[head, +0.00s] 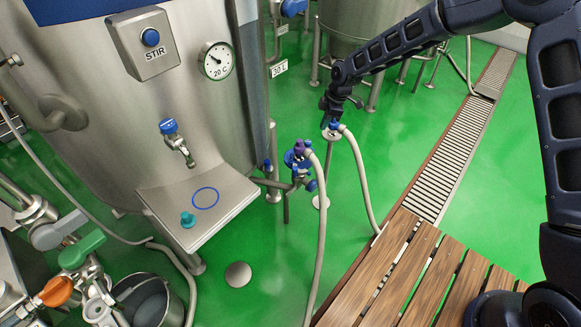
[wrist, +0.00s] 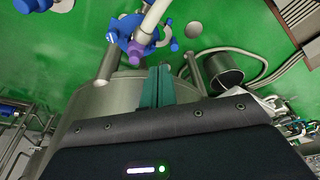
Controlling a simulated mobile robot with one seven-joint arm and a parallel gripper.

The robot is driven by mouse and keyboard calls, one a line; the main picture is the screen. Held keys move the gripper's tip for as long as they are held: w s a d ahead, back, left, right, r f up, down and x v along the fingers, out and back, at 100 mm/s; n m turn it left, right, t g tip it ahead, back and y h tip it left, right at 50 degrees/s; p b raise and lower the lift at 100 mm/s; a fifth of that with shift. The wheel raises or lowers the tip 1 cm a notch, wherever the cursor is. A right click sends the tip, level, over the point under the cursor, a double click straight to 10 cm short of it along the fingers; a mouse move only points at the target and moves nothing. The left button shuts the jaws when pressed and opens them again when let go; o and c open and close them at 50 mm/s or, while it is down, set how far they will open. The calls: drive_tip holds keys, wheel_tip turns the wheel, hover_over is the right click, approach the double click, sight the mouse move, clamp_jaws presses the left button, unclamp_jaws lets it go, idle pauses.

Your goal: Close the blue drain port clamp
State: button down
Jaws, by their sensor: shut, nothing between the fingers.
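A cluster of blue fittings (head: 297,160) sits on the pipe at the lower right of the big tank, with a purple hose end (head: 299,147) at it. In the wrist view, the blue fittings (wrist: 126,28) and purple end (wrist: 135,55) are at the top, beyond my fingers. I cannot tell which blue part is the drain port clamp, or whether it is open. My gripper (head: 332,108) is above and right of this cluster, beside a second blue fitting (head: 334,125). Its teal fingers (wrist: 157,84) are shut, empty and apart from the cluster.
Pale hoses hang from both blue fittings; one hose (head: 321,225) runs down in front. The tank (head: 110,110) has a tray (head: 225,195) at its front. A metal bucket (head: 147,300) stands lower left. A wooden slatted platform (head: 400,270) is at lower right.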

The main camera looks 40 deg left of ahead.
sight(297, 169)
drive_tip(key=s+a+f+n+g, duration=0.1)
drive_tip(key=s+a+f+n, duration=0.1)
drive_tip(key=s+a+f, duration=0.3)
drive_tip(key=s+a+f+n, duration=0.1)
drive_tip(key=s+a+f, duration=0.1)
drive_tip(key=s+f, duration=0.45)
wheel_tip(297, 169, down, 8)
drive_tip(key=shift+w+f, duration=0.2)
drive_tip(key=shift+d, duration=0.1)
drive_tip(key=shift+w, duration=0.1)
